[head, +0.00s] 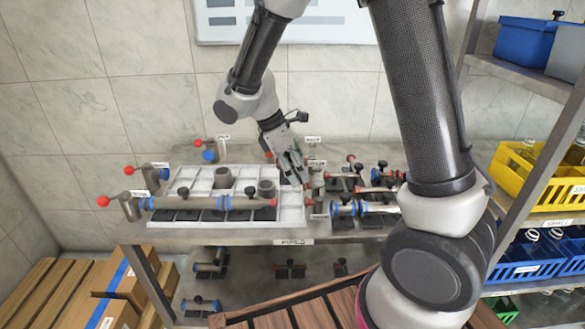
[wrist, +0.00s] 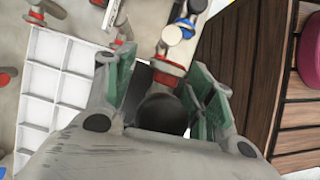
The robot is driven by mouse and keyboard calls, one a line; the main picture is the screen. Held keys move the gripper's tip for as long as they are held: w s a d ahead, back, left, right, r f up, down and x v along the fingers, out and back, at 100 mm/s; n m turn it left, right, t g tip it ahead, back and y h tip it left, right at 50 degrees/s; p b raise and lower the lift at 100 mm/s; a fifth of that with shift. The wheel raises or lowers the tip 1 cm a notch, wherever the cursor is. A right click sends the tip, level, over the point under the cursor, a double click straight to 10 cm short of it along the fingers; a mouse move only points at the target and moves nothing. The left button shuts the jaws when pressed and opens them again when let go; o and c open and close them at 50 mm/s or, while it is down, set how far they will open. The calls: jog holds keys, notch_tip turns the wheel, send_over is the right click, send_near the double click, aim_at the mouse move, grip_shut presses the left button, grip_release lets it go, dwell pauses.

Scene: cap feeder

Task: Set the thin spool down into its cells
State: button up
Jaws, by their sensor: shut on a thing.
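My gripper (head: 293,176) is at the right end of the white celled tray (head: 295,221), low over the bench. In the wrist view its green-padded fingers (wrist: 165,92) stand on both sides of a dark round spool (wrist: 162,114) and are shut on it. The spool's lower part is hidden behind the gripper body, and I cannot tell whether it touches anything below. The tray (wrist: 38,108) shows its empty cells left of the fingers in the wrist view.
A long bar with blue rings (head: 185,203) runs along the tray's front. Several red-ended valves and pipe pieces (head: 375,190) crowd the bench right of the tray. A rack with yellow bins (head: 515,180) stands at the right. A wooden slatted surface (head: 300,308) lies below in front.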

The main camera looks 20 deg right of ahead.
jog(key=shift+f, duration=0.35)
send_near(302, 215)
jog(key=shift+x, duration=2.5)
jog(key=shift+s+d, duration=0.1)
jog(key=shift+d, duration=0.1)
jog(key=shift+o, duration=0.2)
jog(key=shift+s+f, duration=0.2)
jog(key=shift+f, duration=0.2)
jog(key=shift+f, duration=0.1)
jog(key=shift+c, duration=1.2)
jog(key=o, duration=1.6)
jog(key=shift+w+f, duration=0.1)
jog(key=shift+f, duration=0.05)
jog(key=o, duration=0.4)
jog(key=shift+w, duration=0.1)
